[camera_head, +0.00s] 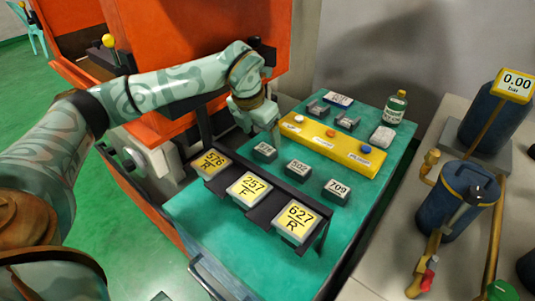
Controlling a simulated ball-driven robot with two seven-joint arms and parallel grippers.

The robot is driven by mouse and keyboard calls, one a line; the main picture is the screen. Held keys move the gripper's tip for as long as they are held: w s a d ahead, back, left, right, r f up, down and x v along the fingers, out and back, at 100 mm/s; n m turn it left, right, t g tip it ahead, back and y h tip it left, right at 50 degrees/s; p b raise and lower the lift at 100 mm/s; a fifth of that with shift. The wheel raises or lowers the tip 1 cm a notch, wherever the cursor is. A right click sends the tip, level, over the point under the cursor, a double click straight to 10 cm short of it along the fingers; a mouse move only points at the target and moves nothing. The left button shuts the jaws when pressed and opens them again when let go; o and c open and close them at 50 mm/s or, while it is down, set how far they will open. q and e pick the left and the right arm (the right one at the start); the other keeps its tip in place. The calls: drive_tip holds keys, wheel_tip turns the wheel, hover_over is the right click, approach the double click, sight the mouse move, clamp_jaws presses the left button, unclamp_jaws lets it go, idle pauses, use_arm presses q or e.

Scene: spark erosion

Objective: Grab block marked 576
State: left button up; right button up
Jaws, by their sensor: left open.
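The block marked 576 (211,163), with a yellow top label, sits at the left end of a dark rack (262,208) on the green-topped table. Its second label line is hard to read. Blocks marked 257 (249,188) and 627 (296,221) sit in the same rack to its right. My left gripper (261,129) is open and empty, pointing down beyond the rack, up and to the right of the 576 block and apart from it. My right gripper is out of view.
Small grey numbered blocks, one marked 709 (336,191), stand behind the rack. A yellow bar with coloured buttons (332,146) and a green bottle (395,107) are farther back. An orange machine (200,35) stands at the left. The table's front left is clear.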

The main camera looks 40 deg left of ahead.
sight(265, 149)
use_arm(q)
drive_tip(key=shift+w+d+f, duration=0.1)
drive_tip(key=shift+f, duration=0.3)
drive_tip(key=b+x, duration=0.2)
drive_tip(key=x, duration=0.2)
drive_tip(key=shift+d, duration=0.15)
drive_tip(key=shift+f, duration=0.3)
drive_tip(key=shift+r, duration=0.15)
drive_tip(key=c, duration=1.4)
